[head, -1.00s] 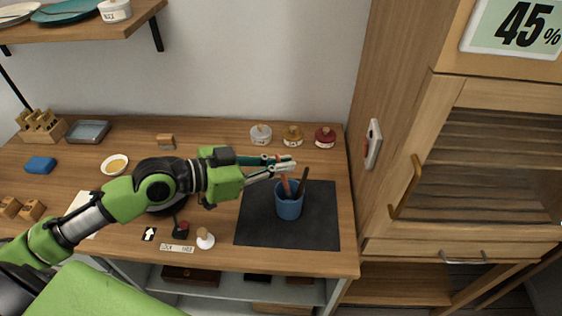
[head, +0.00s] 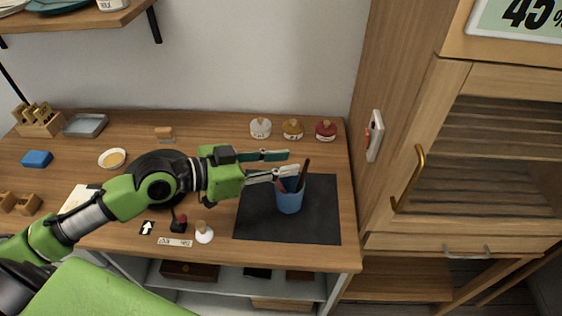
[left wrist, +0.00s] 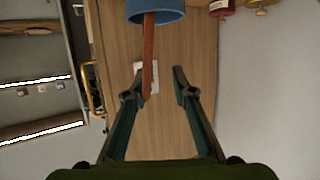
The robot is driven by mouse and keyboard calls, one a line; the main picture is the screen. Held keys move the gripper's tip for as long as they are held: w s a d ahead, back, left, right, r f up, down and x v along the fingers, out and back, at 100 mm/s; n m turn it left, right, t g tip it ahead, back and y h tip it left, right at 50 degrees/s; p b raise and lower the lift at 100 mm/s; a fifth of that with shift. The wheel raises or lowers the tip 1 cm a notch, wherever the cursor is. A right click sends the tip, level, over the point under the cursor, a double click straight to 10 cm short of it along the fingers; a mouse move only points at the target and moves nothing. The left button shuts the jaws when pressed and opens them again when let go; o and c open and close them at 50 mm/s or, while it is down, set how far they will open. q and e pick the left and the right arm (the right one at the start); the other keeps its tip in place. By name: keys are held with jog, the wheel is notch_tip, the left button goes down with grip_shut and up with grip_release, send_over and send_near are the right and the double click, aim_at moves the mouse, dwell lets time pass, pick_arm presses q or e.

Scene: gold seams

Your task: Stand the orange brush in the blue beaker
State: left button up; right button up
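The blue beaker (head: 289,201) stands upright on the dark mat (head: 325,222). The orange brush (head: 281,187) is in it, its handle leaning left against the rim. A dark stick-like thing (head: 304,172) also stands in the beaker. My left gripper (head: 289,163) is open, just above and left of the beaker. In the left wrist view, the beaker (left wrist: 155,11) is at the top edge and the orange handle (left wrist: 149,55) reaches down close to the left finger; I cannot tell whether they touch. The brush's lower end is hidden in the beaker. My right gripper is not in view.
Three lidded jars, white (head: 260,128), yellow (head: 292,129) and red (head: 326,131), stand behind the mat. A wooden cabinet (head: 400,100) rises at the right. A white-based knobbed thing (head: 204,233) stands near the front edge. The mat's right part is clear.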

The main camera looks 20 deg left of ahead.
pick_arm(q)
jog(key=shift+r, duration=0.1)
notch_tip(320, 180, up, 10)
dwell(0.4)
dwell(0.8)
